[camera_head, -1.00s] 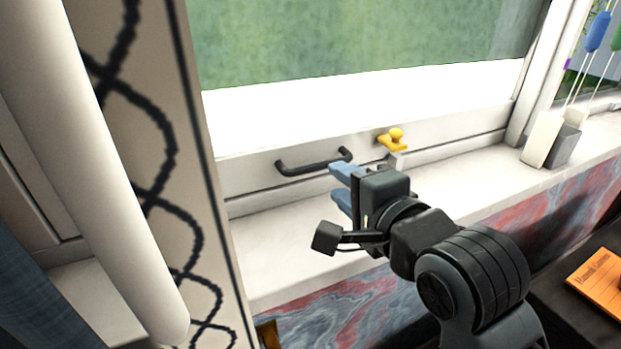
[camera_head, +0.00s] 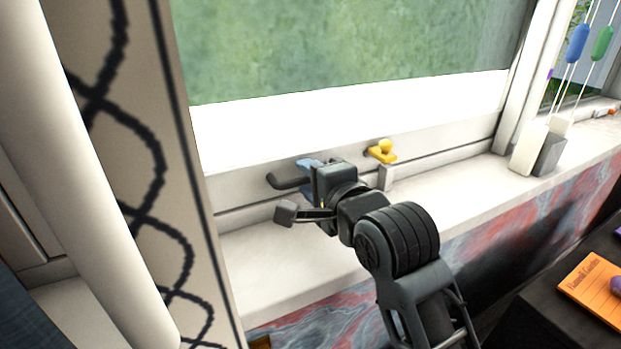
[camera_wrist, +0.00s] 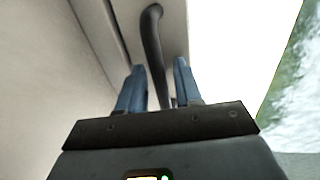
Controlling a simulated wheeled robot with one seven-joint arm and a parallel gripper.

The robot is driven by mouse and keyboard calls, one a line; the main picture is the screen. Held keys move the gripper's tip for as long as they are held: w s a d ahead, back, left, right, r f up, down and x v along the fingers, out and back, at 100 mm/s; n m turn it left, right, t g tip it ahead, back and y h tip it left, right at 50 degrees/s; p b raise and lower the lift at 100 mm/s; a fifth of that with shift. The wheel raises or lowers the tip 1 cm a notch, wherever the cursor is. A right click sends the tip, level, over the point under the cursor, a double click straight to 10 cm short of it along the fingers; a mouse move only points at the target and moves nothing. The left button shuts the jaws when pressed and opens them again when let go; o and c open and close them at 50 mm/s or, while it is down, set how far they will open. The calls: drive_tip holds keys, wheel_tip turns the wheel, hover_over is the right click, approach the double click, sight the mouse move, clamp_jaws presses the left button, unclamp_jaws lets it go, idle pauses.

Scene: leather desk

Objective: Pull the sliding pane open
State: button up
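The sliding pane (camera_head: 340,102) has a white lower frame with a dark bar handle (camera_head: 286,182) on it. My gripper (camera_head: 308,176) is at the handle and hides its right part in the head view. In the wrist view the blue fingers (camera_wrist: 158,85) are open and apart. The dark handle (camera_wrist: 153,45) runs between them, with a visible gap to the fingers on either side. A yellow latch-like piece (camera_head: 382,151) sits on the frame just right of my gripper.
A white sill (camera_head: 440,200) runs below the pane. White and grey blocks with beaded rods (camera_head: 549,155) stand on its right end. A patterned curtain or panel (camera_head: 130,180) and a pale column (camera_head: 75,150) fill the left. An orange booklet (camera_head: 597,288) lies lower right.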

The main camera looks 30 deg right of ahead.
sight(398, 149)
clamp_jaws()
idle(0.3)
drive_tip(key=d+p, duration=0.4)
drive_tip(key=d, duration=1.8)
drive_tip(key=shift+f, duration=0.1)
unclamp_jaws()
drive_tip(key=shift+s+r, duration=0.25)
drive_tip(key=shift+s, duration=1.05)
drive_tip(key=shift+s+r, duration=0.3)
drive_tip(key=shift+s, duration=0.95)
drive_tip(key=shift+s+r, duration=0.25)
drive_tip(key=shift+s, duration=1.05)
